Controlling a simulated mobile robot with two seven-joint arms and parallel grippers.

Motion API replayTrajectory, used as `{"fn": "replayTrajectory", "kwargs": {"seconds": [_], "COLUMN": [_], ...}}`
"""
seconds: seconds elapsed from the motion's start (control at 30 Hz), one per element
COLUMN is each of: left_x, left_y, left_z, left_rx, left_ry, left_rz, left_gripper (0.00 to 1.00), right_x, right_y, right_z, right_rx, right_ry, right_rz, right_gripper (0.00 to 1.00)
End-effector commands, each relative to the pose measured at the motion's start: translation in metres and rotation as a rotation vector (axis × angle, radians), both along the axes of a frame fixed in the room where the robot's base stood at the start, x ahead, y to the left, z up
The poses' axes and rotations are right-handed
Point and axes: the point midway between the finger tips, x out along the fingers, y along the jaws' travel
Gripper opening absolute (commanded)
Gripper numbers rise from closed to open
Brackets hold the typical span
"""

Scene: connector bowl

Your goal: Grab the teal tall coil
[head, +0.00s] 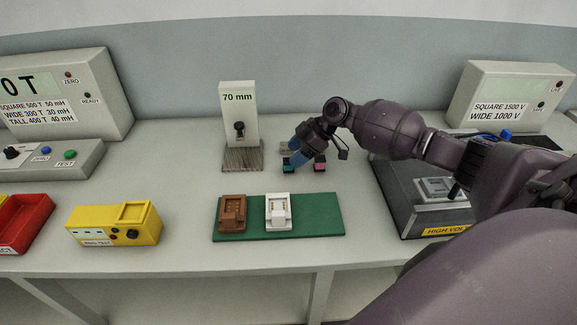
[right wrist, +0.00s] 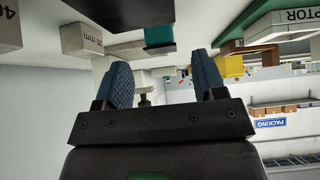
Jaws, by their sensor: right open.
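In the right wrist view, the teal part (right wrist: 160,37) shows beyond the fingertips, joined to a dark body. My right gripper (right wrist: 163,80) is open, its two blue fingers spread apart with nothing between them. The teal coil lies past the finger ends, not gripped. My left gripper is out of view.
A pink and black piece (head: 320,164) stands close on the right of the gripper. The 70 mm block (head: 239,112) is behind left. A green board (head: 325,222) with brown and white sockets lies in front. A dark high-voltage unit (head: 400,205) is at right.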

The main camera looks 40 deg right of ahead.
Motion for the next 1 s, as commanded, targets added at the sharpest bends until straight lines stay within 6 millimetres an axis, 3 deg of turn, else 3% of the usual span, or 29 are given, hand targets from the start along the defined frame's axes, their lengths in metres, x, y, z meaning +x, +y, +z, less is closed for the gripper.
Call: {"fn": "replayTrajectory", "kwargs": {"seconds": [0.27,0.6,0.93,1.0], "left_x": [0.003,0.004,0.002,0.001], "left_y": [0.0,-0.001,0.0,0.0], "left_z": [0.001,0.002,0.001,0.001], "left_rx": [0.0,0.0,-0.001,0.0], "left_ry": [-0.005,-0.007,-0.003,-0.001], "left_rz": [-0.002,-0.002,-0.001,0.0], "left_gripper": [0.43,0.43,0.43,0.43], "right_x": [0.008,0.01,0.009,0.009], "right_y": [0.017,0.02,0.02,0.02], "right_z": [-0.031,-0.035,-0.035,-0.035], "right_rx": [0.001,0.0,0.0,0.0], "right_ry": [0.002,0.0,0.001,0.0], "right_rz": [0.001,0.001,0.001,0.001], "right_gripper": [0.64,0.62,0.12,0.1]}}
